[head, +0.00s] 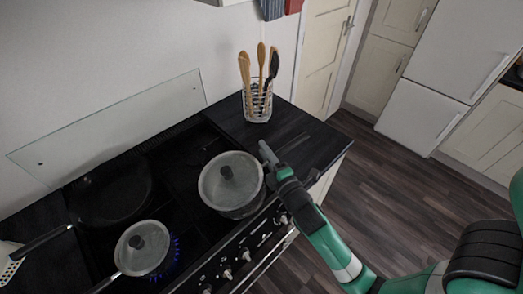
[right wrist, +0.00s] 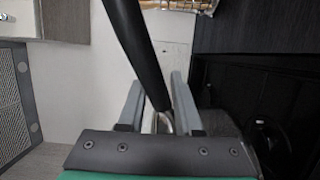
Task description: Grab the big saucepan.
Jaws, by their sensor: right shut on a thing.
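The big saucepan (head: 220,198) is grey with a glass lid and a dark knob. It sits upright at the right of the hob in the head view, with its lid on. My right gripper (head: 269,160) is at the pan's right side. In the right wrist view, a black bar that looks like the saucepan's handle (right wrist: 128,35) runs between its two grey fingers, and the gripper is shut on it. In the head view the gripper hides most of the handle. My left gripper is in neither view.
A smaller lidded saucepan (head: 142,250) stands over a lit blue flame (head: 176,247) at the front left. A dark frying pan (head: 112,197) is behind it. A utensil holder (head: 257,105) stands on the black worktop (head: 312,143).

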